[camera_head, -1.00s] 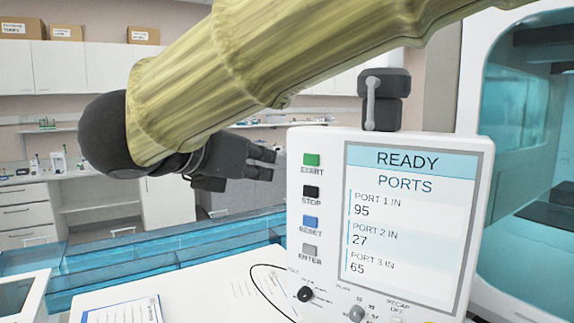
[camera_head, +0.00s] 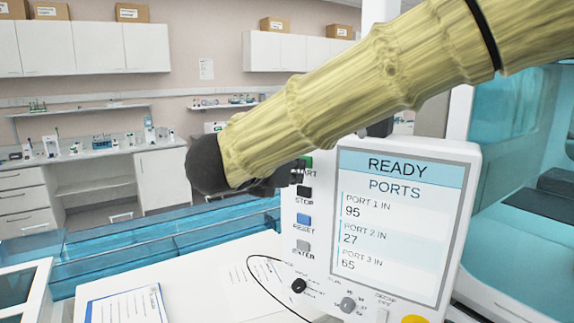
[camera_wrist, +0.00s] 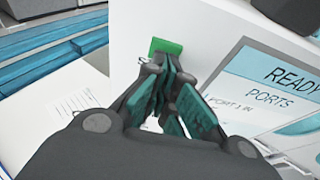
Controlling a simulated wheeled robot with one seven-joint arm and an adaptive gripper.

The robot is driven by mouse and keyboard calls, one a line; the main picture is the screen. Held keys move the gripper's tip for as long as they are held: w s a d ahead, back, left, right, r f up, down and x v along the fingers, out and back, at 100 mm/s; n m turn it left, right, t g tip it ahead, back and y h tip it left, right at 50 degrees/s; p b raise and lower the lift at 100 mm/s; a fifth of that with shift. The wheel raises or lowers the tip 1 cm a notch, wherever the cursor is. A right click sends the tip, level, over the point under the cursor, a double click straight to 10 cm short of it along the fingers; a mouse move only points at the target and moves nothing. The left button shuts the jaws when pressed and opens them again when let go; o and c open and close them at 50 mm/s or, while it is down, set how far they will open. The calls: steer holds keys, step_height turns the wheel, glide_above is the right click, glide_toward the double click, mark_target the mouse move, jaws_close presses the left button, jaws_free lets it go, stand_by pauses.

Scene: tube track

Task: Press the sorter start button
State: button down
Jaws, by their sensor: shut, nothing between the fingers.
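The sorter panel (camera_head: 325,215) is white with a screen (camera_head: 397,222) that reads READY and PORTS, with port numbers below. The green start button (camera_head: 307,160) is at the top of the button column, mostly covered by my gripper and arm in the head view. In the wrist view the green button (camera_wrist: 166,46) shows just beyond the fingertips. My gripper (camera_wrist: 168,70) is shut and empty, with its tips at the lower edge of the button. I cannot tell whether they touch it. In the head view my gripper (camera_head: 297,173) is in front of the panel's upper left.
Black stop (camera_head: 304,191), blue reset (camera_head: 303,220) and grey enter (camera_head: 302,245) buttons sit below start. Knobs (camera_head: 347,304) are on the lower panel. A clipboard (camera_head: 126,305) lies on the white worktop. Blue clear rails (camera_head: 150,245) run behind it.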

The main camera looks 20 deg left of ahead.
steer(key=shift+w, duration=0.25)
steer(key=shift+w+d+f+b, duration=0.1)
steer(key=shift+w+f+b, duration=0.05)
steer(key=shift+b, duration=0.2)
steer(key=shift+w+f+b, duration=0.1)
steer(key=shift+w+b, duration=0.2)
steer(key=shift+b, duration=0.45)
steer(key=shift+w+d+r+b, duration=0.15)
steer(key=shift+w+r+b, duration=0.1)
steer(key=shift+r+b, duration=0.15)
steer(key=shift+f, duration=0.15)
steer(key=shift+s+a+f+b, duration=0.2)
steer(key=shift+s+b, duration=0.35)
steer(key=shift+b, duration=0.25)
steer(key=b+v, duration=0.5)
steer(key=v, duration=0.8)
steer(key=shift+f, duration=0.25)
steer(key=shift+s+a, duration=0.1)
